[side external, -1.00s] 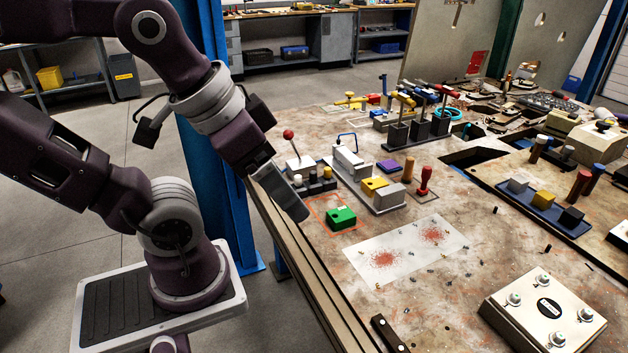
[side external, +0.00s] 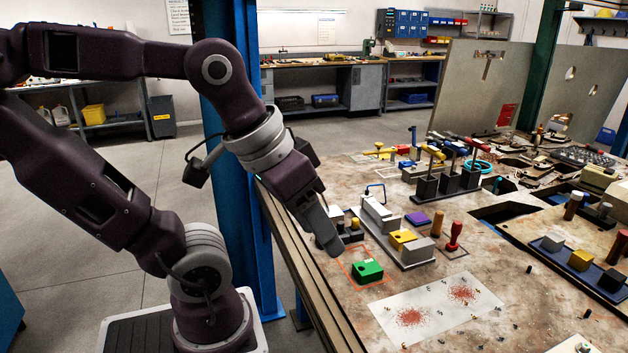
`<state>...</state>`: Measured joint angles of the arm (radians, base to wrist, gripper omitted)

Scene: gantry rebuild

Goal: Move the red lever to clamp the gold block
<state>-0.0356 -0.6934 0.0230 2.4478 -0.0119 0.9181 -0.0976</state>
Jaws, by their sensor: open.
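My gripper (side external: 334,244) is above the table's left edge, up and left of the green block. It is seen edge-on, so the gap between its fingers does not show. A yellow-gold block (side external: 401,239) sits in a grey fixture (side external: 418,257) between silver blocks, to the right of my gripper. Another gold block (side external: 580,260) sits on a blue tray at the right. No red-knobbed lever shows now; its place is behind my gripper and wrist. Part of its pale base (side external: 336,213) shows beside the gripper. Red also shows among the upright toggle clamps (side external: 449,182) farther back.
The green block (side external: 367,270) lies in an orange outline near the table edge. A red-handled stamp (side external: 454,237) and an orange-brown peg (side external: 437,222) stand right of the fixture. A white sheet with red specks (side external: 435,306) lies flat in front. A blue post (side external: 245,200) stands behind my arm.

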